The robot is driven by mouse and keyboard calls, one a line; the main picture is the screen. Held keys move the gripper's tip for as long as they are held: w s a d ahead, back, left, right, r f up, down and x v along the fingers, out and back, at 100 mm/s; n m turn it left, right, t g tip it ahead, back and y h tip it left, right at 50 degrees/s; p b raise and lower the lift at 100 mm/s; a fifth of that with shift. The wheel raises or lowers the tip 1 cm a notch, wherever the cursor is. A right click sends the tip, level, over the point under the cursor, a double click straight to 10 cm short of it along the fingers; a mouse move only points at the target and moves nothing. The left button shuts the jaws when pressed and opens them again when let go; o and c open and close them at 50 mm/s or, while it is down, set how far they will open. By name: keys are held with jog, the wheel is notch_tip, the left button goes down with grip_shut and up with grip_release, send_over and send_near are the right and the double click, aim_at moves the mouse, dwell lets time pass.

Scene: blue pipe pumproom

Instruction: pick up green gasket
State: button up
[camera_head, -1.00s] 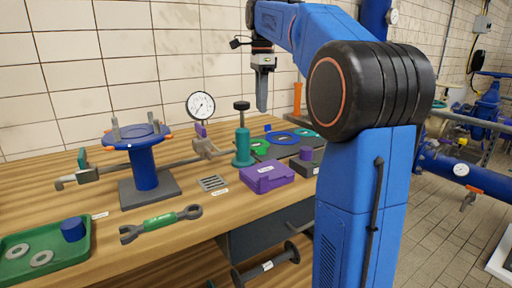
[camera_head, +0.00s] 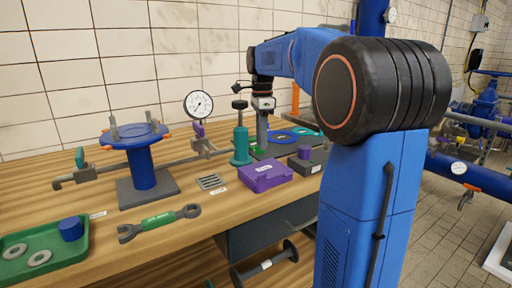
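My gripper (camera_head: 262,138) points straight down over the left part of the dark gasket board at the back of the bench. I see its fingers edge-on, so their opening does not show. The green gasket showed on this board a second ago. Its place is now largely covered by my gripper and the teal bottle-shaped tool (camera_head: 241,146). I cannot tell whether the fingertips touch the gasket. A blue gasket (camera_head: 283,136) lies on the board to the right of my gripper, with a teal gasket (camera_head: 306,131) beyond it.
A purple case (camera_head: 266,178) and a dark box (camera_head: 309,163) stand in front of the board. A pressure gauge (camera_head: 199,105), a blue flanged stand (camera_head: 142,168), a green-handled wrench (camera_head: 159,220) and a green tray (camera_head: 48,266) are to the left. Tiled wall stands behind.

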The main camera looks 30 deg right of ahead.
jog(key=shift+f, duration=0.85)
grip_shut()
jog(key=shift+r, duration=0.1)
notch_tip(320, 180, up, 10)
